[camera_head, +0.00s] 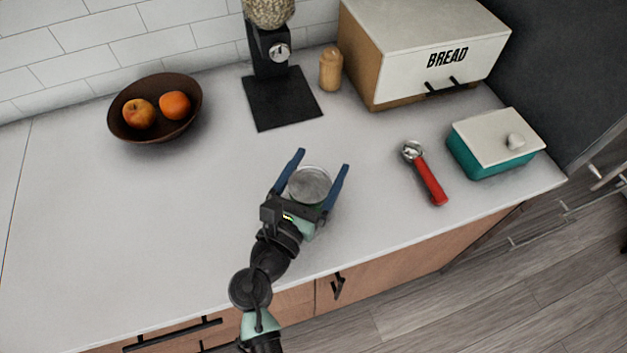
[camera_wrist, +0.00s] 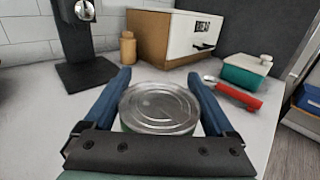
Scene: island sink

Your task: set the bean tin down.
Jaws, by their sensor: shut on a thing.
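The bean tin (camera_head: 310,184) has a round silver metal lid and stands upright between the blue fingers of my gripper (camera_head: 319,171). In the wrist view the tin (camera_wrist: 158,106) fills the space between the two fingers of my gripper (camera_wrist: 160,85), which are shut on its sides. The tin is over the white countertop (camera_head: 190,230), near the front edge. Its lower part is mostly hidden by my gripper, so I cannot tell whether its base touches the counter.
Behind are a bread box (camera_head: 400,65), a wooden shaker (camera_head: 331,70) and a black dispenser (camera_head: 270,55). A fruit bowl (camera_head: 120,118) is at left. The counter around the tin is clear.

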